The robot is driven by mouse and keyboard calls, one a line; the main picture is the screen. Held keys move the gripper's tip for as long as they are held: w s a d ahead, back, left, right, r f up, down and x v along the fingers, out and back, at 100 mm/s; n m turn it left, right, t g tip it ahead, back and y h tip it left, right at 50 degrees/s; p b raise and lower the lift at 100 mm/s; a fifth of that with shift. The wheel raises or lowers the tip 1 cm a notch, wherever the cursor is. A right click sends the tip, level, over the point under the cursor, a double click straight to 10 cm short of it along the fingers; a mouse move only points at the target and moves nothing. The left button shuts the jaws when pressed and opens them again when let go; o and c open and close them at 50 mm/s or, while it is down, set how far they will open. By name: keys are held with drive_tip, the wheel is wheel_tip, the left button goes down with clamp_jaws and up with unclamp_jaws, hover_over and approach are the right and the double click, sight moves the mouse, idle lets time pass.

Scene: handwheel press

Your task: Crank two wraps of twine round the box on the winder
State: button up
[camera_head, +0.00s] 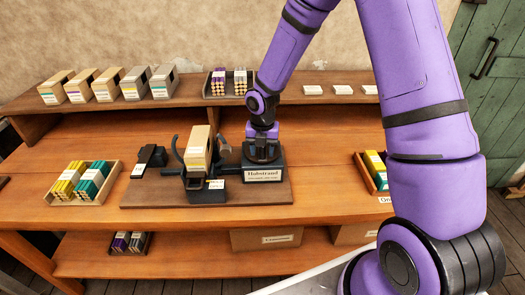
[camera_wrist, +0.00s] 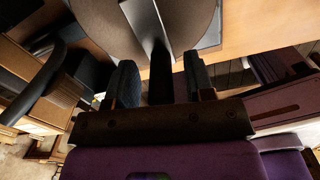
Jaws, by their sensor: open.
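The winder stands on a dark board (camera_head: 140,192) on the workbench. A tan box (camera_head: 198,143) with a white label sits upright in it, between dark curved arms. My gripper (camera_head: 262,150) is just right of the box, pointing down over a dark block (camera_head: 264,174) labelled "Hubstrand". In the wrist view my gripper (camera_wrist: 160,82) is open. A dark upright bar (camera_wrist: 160,70) shows between its fingers, apparently a handle, in front of a large brown disc (camera_wrist: 105,22). I cannot tell whether the fingers touch the bar. No wrapped twine can be made out on the box.
Boxes (camera_head: 108,84) and another spool tray (camera_head: 229,96) line the back shelf. A small black device (camera_head: 149,158) sits left of the winder. The front bench strip is clear.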

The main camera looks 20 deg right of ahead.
drive_tip(key=shift+f, duration=0.35)
drive_tip(key=shift+c, duration=0.5)
clamp_jaws()
